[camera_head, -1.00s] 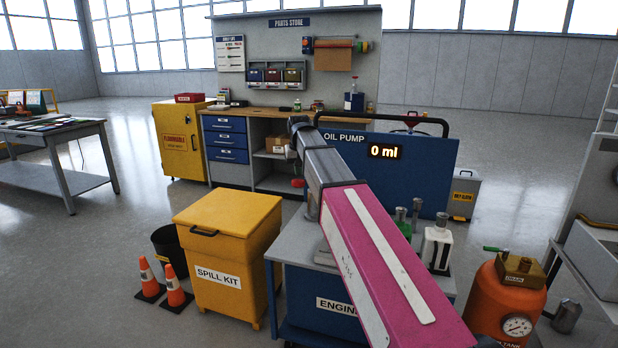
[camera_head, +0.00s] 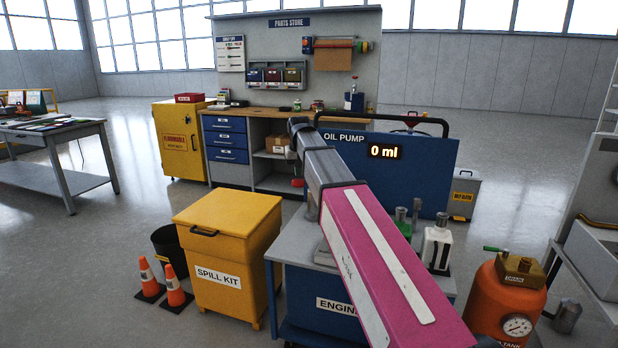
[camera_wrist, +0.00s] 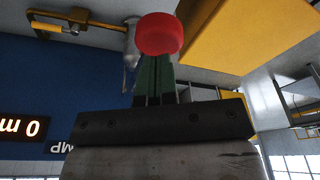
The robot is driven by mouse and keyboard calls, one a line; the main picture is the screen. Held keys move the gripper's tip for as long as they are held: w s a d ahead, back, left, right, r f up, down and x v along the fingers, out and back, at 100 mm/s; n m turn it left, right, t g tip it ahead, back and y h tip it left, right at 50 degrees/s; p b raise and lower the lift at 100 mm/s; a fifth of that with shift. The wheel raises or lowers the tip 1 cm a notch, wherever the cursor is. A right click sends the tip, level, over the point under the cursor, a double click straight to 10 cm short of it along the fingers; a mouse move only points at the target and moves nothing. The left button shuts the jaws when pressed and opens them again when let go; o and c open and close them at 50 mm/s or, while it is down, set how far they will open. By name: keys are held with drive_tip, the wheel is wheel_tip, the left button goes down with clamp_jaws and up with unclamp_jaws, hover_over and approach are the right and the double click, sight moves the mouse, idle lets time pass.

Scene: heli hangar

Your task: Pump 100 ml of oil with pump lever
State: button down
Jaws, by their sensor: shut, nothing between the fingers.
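The blue oil pump panel (camera_head: 420,168) stands behind the grey-topped engine cart, with its display (camera_head: 384,152) reading 0 ml. The display also shows upside down in the wrist view (camera_wrist: 22,130). A red round knob (camera_wrist: 160,34), seemingly the pump lever's end, is straight ahead of my gripper (camera_wrist: 156,62) in the wrist view. My gripper is shut and empty, its dark green fingertips at the knob's edge; I cannot tell whether they touch. In the head view a small red piece (camera_head: 297,183) shows just left of my arm, which hides most of the lever area.
A yellow spill kit box (camera_head: 225,245) stands left of the engine cart (camera_head: 320,290), with two orange cones beside it. Bottles (camera_head: 437,247) stand on the cart's right end. An orange tank (camera_head: 507,300) is at the right. Open floor lies at the left.

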drive_tip(key=shift+f, duration=6.5)
drive_tip(key=shift+r, duration=6.7)
